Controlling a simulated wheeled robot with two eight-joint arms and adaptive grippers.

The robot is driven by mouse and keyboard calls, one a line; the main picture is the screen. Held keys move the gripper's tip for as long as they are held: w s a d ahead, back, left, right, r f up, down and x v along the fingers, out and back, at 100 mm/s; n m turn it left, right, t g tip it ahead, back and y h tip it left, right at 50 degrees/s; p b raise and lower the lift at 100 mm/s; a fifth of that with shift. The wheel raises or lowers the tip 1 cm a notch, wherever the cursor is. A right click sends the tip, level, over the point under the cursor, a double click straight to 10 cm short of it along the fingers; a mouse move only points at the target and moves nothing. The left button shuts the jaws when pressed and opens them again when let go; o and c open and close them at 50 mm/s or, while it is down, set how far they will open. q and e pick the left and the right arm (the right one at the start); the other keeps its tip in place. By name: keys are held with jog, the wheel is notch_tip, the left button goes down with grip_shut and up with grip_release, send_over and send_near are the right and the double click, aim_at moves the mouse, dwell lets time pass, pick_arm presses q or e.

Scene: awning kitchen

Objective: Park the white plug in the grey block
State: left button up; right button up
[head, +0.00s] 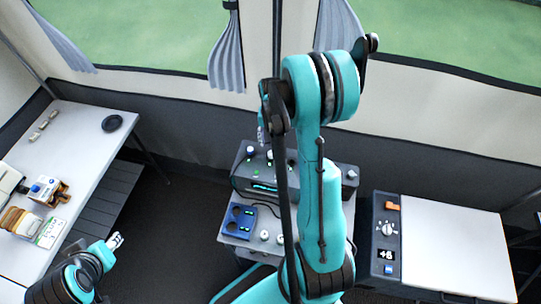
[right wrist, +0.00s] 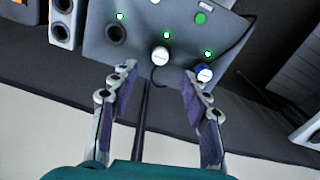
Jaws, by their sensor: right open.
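In the right wrist view, a white plug (right wrist: 159,55) stands upright in the sloped grey panel (right wrist: 140,75), with a dark cord by it. A pale grey block (right wrist: 62,32) with dark round recesses lies at the upper left, partly cut off; the recesses I see look empty. My right gripper (right wrist: 158,72) is open, its fingers apart on either side of the white plug's line and not touching it. In the head view my right arm hides part of the panel. My left gripper (head: 115,240) is over the floor at the left; its finger gap is unclear.
A blue-and-white plug (right wrist: 203,73) stands near the right finger; an empty dark socket (right wrist: 116,33) is at the left. A blue block (head: 238,220) with dark recesses sits in front of the panel. A white-topped unit (head: 455,240) stands at right, a cluttered table (head: 75,150) at left.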

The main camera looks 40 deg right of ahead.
aim_at(271, 154)
jog(key=shift+f, duration=0.15)
notch_tip(271, 154, down, 8)
jog(key=b, duration=0.6)
jog(key=shift+f+b, duration=0.4)
jog(key=shift+b, duration=0.1)
jog(key=shift+r, duration=0.1)
jog(key=shift+b, duration=0.35)
dwell(0.3)
grip_shut()
